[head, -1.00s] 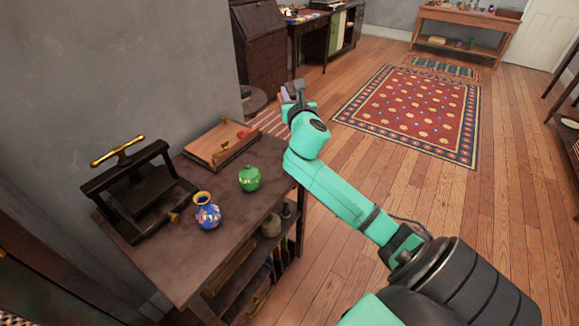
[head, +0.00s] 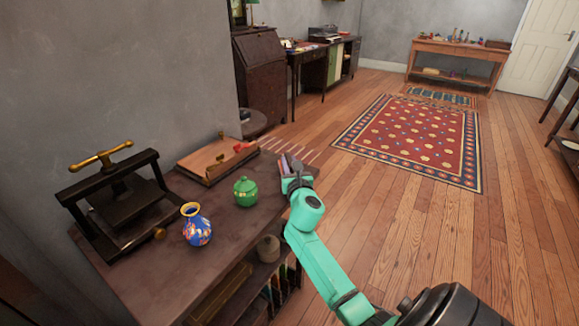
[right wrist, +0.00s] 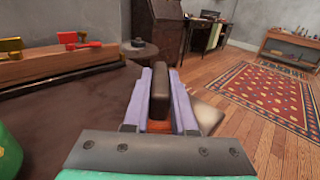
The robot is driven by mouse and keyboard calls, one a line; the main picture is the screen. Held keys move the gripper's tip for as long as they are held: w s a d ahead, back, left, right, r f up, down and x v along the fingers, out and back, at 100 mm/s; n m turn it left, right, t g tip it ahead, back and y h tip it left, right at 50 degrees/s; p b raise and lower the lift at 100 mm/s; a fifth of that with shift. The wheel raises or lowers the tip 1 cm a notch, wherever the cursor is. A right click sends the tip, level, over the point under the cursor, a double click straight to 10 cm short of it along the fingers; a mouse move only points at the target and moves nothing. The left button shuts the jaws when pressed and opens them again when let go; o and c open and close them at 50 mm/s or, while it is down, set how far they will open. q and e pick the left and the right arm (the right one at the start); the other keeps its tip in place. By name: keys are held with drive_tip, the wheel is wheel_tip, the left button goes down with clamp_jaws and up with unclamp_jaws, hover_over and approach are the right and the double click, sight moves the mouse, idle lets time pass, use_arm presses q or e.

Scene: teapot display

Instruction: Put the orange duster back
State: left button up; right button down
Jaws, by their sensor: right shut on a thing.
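My right gripper (head: 287,163) is at the right edge of the dark cabinet top (head: 225,222), beyond the green jar. In the right wrist view its purple fingers (right wrist: 160,78) are shut on a dark brown piece with a small orange part (right wrist: 158,127) low between them. This looks like the orange duster, mostly hidden by the fingers. In the head view the held thing is too small to make out. My left gripper is not in view.
A green lidded jar (head: 246,191) and a blue patterned vase (head: 197,226) stand on the cabinet top. A black press (head: 118,190) and a wooden board with red and brass parts (head: 215,160) are behind them. A patterned rug (head: 415,135) lies beyond on open floor.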

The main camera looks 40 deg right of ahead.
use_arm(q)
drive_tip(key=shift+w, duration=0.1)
use_arm(e)
drive_tip(key=shift+f, duration=0.1)
drive_tip(key=c, duration=0.7)
unclamp_jaws()
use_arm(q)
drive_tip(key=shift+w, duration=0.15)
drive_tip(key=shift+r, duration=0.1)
use_arm(e)
drive_tip(key=shift+s+a, duration=0.1)
drive_tip(key=shift+s, duration=0.1)
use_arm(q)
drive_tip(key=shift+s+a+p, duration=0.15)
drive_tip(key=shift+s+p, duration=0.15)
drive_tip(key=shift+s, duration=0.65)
use_arm(e)
drive_tip(key=v, duration=1.1)
drive_tip(key=shift+s+a+r, duration=0.15)
drive_tip(key=shift+s+r, duration=0.1)
drive_tip(key=shift+s, duration=0.05)
